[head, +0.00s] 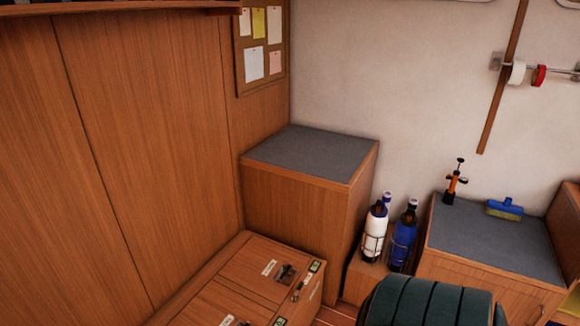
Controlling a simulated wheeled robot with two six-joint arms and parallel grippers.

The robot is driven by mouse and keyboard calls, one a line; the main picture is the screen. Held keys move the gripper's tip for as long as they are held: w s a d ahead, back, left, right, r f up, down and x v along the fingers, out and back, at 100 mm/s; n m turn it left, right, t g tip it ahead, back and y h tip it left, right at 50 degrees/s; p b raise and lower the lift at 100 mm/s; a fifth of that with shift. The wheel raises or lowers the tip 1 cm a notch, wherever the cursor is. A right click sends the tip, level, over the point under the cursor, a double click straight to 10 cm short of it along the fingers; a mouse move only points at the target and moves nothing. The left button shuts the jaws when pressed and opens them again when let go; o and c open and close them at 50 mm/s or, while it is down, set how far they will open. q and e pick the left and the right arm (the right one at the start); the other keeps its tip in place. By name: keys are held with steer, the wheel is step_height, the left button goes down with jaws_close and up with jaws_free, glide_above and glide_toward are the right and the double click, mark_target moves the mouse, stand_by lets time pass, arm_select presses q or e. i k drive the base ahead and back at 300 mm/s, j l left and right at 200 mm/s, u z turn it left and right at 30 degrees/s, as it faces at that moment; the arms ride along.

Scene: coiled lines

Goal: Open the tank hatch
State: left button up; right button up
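A low wooden locker (215,265) runs along the left wall at the bottom of the head view. Its top carries a wooden lid panel (246,272) with a small white label (268,267) and a dark fitting (286,273). The lid lies flat and looks shut. A second panel (240,305) in front of it has a label (227,320) and is cut off by the bottom edge. The label texts are too small to read, so I cannot tell which panel is the tank hatch. Neither of my grippers is in view.
A grey-topped wooden cabinet (300,205) stands behind the locker. Bottles (374,230) stand in racks to its right. A dark green padded thing (430,302) is at the bottom edge. A right-hand counter (490,240) holds an orange pump (452,183) and a blue brush (504,208).

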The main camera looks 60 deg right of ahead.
mark_target(267, 269)
steer(key=z, duration=1.6)
steer(key=i+l+u, duration=0.2)
steer(key=u, duration=0.25)
steer(key=i+l+u, duration=0.1)
steer(key=l+u, duration=0.2)
steer(key=u, duration=0.2)
steer(key=i+l+u, duration=0.1)
steer(key=l+u, duration=0.2)
steer(key=u, duration=0.15)
